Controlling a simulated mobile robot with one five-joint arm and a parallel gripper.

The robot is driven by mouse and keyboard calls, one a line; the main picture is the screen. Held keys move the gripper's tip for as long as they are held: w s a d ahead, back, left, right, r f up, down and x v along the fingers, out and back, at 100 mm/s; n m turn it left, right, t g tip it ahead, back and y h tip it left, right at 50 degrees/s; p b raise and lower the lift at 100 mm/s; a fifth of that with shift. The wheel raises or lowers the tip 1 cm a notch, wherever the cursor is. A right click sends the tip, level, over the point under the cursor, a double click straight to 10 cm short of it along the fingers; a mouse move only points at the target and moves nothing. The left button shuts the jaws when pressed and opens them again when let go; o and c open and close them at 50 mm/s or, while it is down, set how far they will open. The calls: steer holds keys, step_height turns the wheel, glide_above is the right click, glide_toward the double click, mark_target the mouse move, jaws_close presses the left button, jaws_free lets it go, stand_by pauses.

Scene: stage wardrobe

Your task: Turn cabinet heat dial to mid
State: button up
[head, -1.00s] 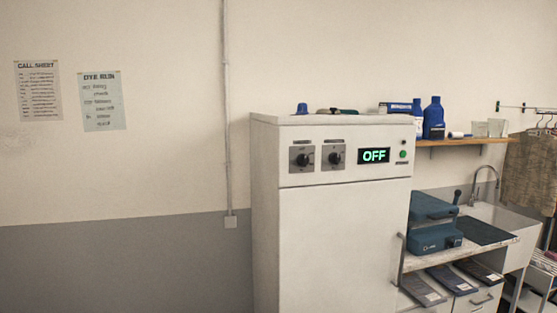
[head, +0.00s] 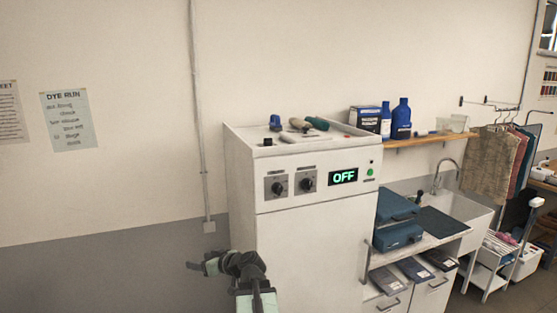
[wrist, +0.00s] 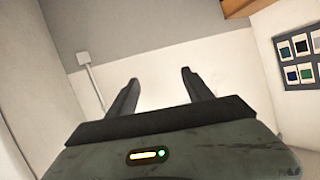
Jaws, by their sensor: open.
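The white cabinet (head: 310,240) stands in the middle of the head view. Its upper front panel carries two dark dials, a left dial (head: 277,188) and a right dial (head: 307,182). Their labels are too small to read, so I cannot tell which one is the heat dial. A display (head: 343,177) on the panel reads OFF in green. My gripper shows in the wrist view (wrist: 158,90) with its two fingers apart and nothing between them. In the head view my arm is low, left of the cabinet's front and below the dials, apart from them.
A green button (head: 370,172) sits right of the display. Tools and a blue object (head: 275,123) lie on the cabinet top. A shelf (head: 430,141) with blue bottles, a blue press (head: 398,234) and a sink (head: 470,215) are at right.

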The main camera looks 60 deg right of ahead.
steer(key=s+d+r+m+t+h+p, duration=0.1)
steer(key=s+d+r+m+h+p, duration=0.15)
steer(key=s+d+r, duration=0.4)
steer(key=s+d+r+m+h+p, duration=0.15)
steer(key=s+d+r+h, duration=0.25)
steer(key=d+r, duration=0.4)
steer(key=m+h+p, duration=0.1)
steer(key=h+p, duration=0.2)
steer(key=h, duration=0.1)
glide_toward(279, 190)
steer(key=x, duration=1)
steer(key=shift+s, duration=0.1)
jaws_close()
